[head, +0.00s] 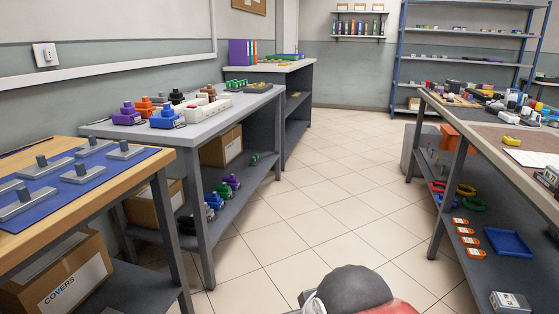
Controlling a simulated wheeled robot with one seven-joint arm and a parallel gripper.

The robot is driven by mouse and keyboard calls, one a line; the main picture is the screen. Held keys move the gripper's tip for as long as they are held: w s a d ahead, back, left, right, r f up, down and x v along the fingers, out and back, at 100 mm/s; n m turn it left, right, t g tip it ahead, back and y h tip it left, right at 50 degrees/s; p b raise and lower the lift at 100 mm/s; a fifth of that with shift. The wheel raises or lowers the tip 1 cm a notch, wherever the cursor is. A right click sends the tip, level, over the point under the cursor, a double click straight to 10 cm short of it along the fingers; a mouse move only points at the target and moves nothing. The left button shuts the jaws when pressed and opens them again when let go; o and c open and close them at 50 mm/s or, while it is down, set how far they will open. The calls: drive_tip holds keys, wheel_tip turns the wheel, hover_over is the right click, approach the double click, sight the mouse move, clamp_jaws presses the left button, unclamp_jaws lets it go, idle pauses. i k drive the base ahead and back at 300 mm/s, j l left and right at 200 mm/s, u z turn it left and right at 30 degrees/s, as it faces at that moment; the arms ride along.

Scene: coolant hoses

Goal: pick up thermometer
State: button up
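I cannot make out a thermometer for certain in the head view. Many small items lie on the right workbench (533,195), too small to name surely. Among them are a small yellow item (511,141) and a grey and dark device (550,178) cut by the right edge. My gripper is not in view. A dark rounded part with red beside it, at the bottom edge, looks like part of my own arm.
A wooden table (165,165) with a blue mat stands at the left. A grey bench (205,130) with coloured fittings stands behind it. Blue shelving (398,60) stands at the back right. The tiled floor (325,170) between the benches is clear.

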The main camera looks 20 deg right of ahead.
sight(511, 141)
drive_tip(key=i+z, duration=0.2)
drive_tip(key=z, duration=0.2)
drive_tip(key=i+l+z, duration=0.1)
drive_tip(key=z, duration=0.35)
drive_tip(key=i+j+z, duration=0.1)
drive_tip(key=i+z, duration=0.15)
drive_tip(key=z, duration=0.15)
drive_tip(key=i+j+z, duration=0.15)
drive_tip(key=z, duration=0.25)
drive_tip(key=i+j+z, duration=0.15)
drive_tip(key=z, duration=0.3)
drive_tip(key=i+j+z, duration=0.2)
drive_tip(key=z, duration=0.2)
